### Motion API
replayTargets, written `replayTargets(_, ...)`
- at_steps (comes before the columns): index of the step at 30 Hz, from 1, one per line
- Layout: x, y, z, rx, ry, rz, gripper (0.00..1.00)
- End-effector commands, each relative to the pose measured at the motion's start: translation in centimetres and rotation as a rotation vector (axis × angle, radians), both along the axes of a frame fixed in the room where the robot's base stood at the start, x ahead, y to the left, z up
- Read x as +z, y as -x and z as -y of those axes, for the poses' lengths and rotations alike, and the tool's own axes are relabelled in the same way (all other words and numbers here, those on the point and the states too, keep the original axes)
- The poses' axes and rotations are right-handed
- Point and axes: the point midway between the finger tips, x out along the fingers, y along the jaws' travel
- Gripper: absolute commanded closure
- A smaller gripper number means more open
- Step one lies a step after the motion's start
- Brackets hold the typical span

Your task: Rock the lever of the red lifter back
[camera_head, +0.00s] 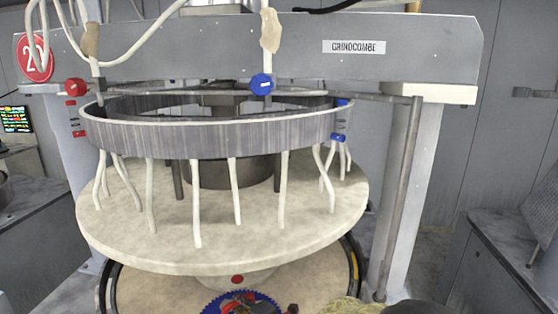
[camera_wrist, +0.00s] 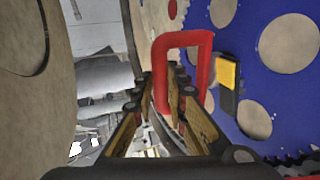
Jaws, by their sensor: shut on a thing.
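The red lifter (camera_wrist: 183,41) shows in the wrist view as a red U-shaped loop against a blue toothed disc (camera_wrist: 263,95). My gripper (camera_wrist: 161,84) is shut on the left leg of this loop, with one finger on each side of it. The loop's right leg stands free, just right of the fingers. The fingers cover the lower part of the gripped leg. In the head view the blue disc (camera_head: 211,306) and red parts on it (camera_head: 240,300) are small at the bottom edge, partly cut off.
A pale round platen (camera_head: 130,235) hangs over the lower plate (camera_head: 150,292), with a grey ring (camera_head: 200,139) and several white hoses above. A yellow-and-black block (camera_wrist: 228,75) sits on the blue disc, close right of the lifter. A white column (camera_head: 405,200) stands at right.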

Motion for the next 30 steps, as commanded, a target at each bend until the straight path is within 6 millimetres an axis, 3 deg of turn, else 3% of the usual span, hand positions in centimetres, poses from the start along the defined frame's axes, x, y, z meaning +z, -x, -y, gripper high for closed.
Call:
replayTargets(9, -0.1, 0.0, 0.0, 0.0, 0.001, -0.001, 1.0)
replayTargets(30, 2.0, -0.1, -0.1, 0.0, -0.004, 0.006, 1.0)
